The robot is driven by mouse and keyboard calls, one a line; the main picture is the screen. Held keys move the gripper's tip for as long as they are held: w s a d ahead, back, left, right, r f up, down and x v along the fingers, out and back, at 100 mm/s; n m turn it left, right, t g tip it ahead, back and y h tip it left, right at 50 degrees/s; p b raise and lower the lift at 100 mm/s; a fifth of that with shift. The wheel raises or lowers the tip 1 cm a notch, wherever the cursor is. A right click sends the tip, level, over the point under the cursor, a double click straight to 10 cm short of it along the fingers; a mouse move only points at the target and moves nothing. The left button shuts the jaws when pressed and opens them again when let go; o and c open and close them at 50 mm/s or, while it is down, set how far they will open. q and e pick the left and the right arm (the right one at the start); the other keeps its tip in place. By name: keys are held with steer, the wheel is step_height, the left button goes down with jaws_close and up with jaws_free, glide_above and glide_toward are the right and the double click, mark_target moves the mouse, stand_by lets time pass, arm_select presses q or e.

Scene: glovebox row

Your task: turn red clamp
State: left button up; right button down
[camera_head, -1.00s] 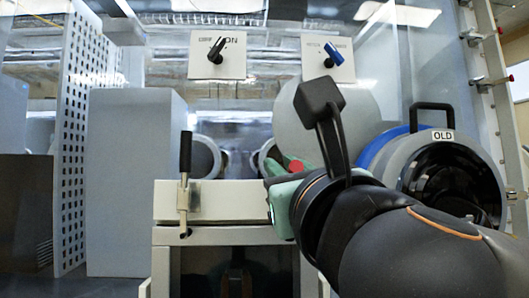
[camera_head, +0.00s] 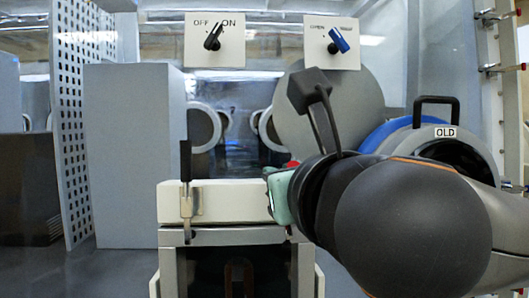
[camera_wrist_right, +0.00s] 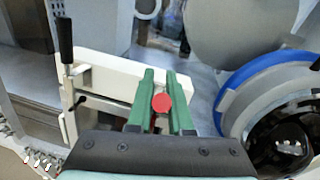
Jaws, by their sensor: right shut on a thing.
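The red clamp shows as a round red knob (camera_wrist_right: 162,102) between the green fingers of my right gripper (camera_wrist_right: 160,82) in the right wrist view. The fingers are shut on it. In the head view only a sliver of the red clamp (camera_head: 292,164) shows above the green gripper body (camera_head: 280,195), at the right end of the white box front (camera_head: 232,203). My right arm hides the rest of it there. My left gripper is in neither view.
A black upright handle (camera_head: 186,165) stands at the white box's left side. A round port marked OLD with a blue ring (camera_head: 385,133) is at the right, partly behind my arm. A grey block (camera_head: 135,155) and perforated panel (camera_head: 72,120) stand left. Two switches (camera_head: 213,40) (camera_head: 338,42) are above.

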steer(key=shift+w+r+g+p, duration=0.2)
steer(key=shift+g+p, duration=0.4)
steer(key=shift+p, duration=0.65)
steer(key=shift+f+g+p, duration=0.15)
steer(key=shift+g+p, duration=0.15)
steer(key=shift+p, duration=0.25)
steer(key=shift+f, duration=0.1)
steer(key=c, duration=0.8)
jaws_free()
steer(key=shift+c, duration=0.2)
